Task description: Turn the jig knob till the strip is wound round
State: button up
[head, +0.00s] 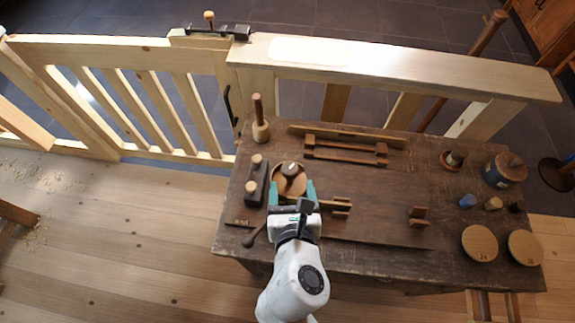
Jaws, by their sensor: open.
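The jig is a round wooden piece (283,185) on the left part of the dark workbench, with a darker knob (291,169) on top carrying a small pale mark. My gripper (293,188) is open, its two teal fingers pointing away from me at the near side of the round piece, one to each side. Whether the fingers touch it I cannot tell. A thin light wooden strip-like piece (334,204) runs right from beside my gripper to a small wooden block (341,208). Part of the round piece and the strip's left end are hidden by my gripper.
The dark workbench (385,180) has free room in its middle. A wooden mallet (260,120) and a block with two knobs (255,182) stand at left. A railing (400,64) runs behind.

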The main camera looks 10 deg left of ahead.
aim_at(290, 169)
jog(key=x, duration=0.8)
jog(key=shift+w+a, duration=0.1)
jog(key=shift+w, duration=0.05)
jog(key=shift+c, duration=0.3)
jog(key=c, duration=0.9)
